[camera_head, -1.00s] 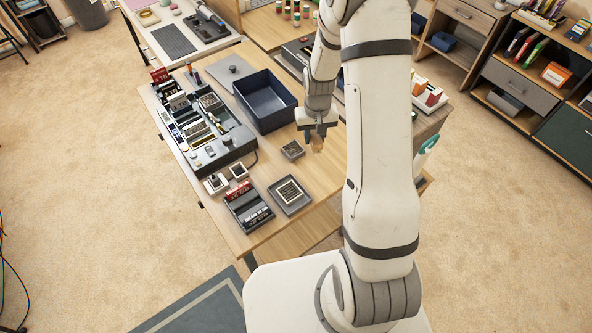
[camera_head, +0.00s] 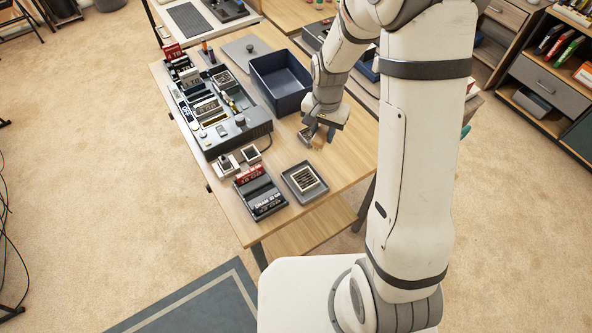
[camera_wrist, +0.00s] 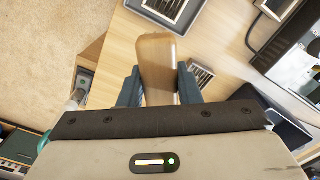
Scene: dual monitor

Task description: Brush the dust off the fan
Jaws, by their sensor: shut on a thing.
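My gripper (camera_head: 320,132) is over the right part of the wooden table, its fingers pointing down. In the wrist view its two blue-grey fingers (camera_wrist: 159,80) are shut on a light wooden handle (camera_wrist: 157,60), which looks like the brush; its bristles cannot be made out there. A small grey square, ribbed thing (camera_head: 304,136), perhaps the fan, lies on the table just left of the gripper. It also shows in the wrist view (camera_wrist: 203,74), partly hidden behind the right finger. I cannot tell whether the brush touches it, and dust is too small to see.
A grey tray (camera_head: 291,189) holding a ribbed square part (camera_head: 304,179) lies nearer me. A dark blue bin (camera_head: 281,97) stands behind the gripper. A crowded grey parts station (camera_head: 228,143) fills the left side. Some table near the right edge is clear.

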